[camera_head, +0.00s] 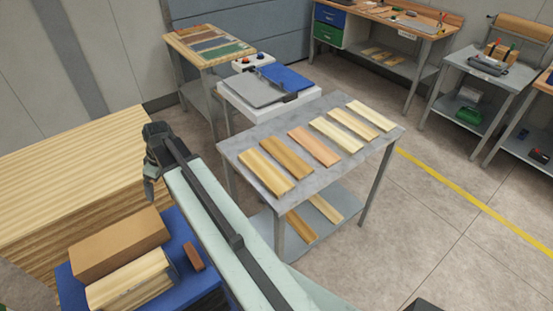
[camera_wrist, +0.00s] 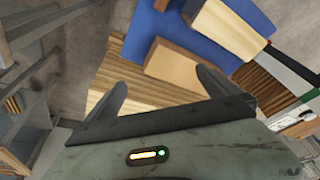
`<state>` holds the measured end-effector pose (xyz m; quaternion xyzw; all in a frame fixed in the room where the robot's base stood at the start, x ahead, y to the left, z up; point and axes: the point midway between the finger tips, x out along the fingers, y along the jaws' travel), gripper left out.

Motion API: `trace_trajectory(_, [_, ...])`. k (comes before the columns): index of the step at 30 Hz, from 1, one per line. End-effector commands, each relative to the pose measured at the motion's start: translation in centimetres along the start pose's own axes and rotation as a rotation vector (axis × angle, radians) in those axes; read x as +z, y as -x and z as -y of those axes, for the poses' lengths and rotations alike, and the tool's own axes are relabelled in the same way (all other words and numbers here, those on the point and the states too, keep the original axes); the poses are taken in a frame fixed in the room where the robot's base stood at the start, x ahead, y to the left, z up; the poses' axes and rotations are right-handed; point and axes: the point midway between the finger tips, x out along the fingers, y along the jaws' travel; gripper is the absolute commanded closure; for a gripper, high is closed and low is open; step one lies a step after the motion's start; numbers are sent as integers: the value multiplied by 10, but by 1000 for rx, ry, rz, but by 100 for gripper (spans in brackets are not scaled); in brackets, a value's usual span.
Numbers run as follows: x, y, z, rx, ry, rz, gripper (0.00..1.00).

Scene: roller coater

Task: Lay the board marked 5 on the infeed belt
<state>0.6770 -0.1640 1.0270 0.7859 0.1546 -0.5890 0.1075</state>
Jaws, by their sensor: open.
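Several boards lie side by side on a grey metal table (camera_head: 235,149) in the head view, from an orange-brown board (camera_head: 265,172) at the left to a pale board (camera_head: 370,116) at the right. No number is legible, so I cannot tell which board is marked 5. Behind the table stands a white machine with a grey flat surface (camera_head: 253,92) and a blue one (camera_head: 287,77); which is the infeed belt is unclear. My gripper (camera_head: 151,178) is open and empty, left of the table. Its spread fingers also show in the wrist view (camera_wrist: 161,77).
A pale timber stack (camera_head: 70,180) stands left, beside my gripper. A brown box (camera_head: 120,246) and pale wood blocks (camera_head: 130,282) sit on a blue surface (camera_head: 190,240) in front. More boards lie on the grey table's lower shelf.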

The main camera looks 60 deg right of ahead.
Motion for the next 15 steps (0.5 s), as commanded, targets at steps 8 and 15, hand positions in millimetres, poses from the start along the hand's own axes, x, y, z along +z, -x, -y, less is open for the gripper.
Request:
trace_trajectory(8, [169,42,-230,131,-307,-98,0])
trace_trajectory(15, [356,89,-312,225,-593,-108,0])
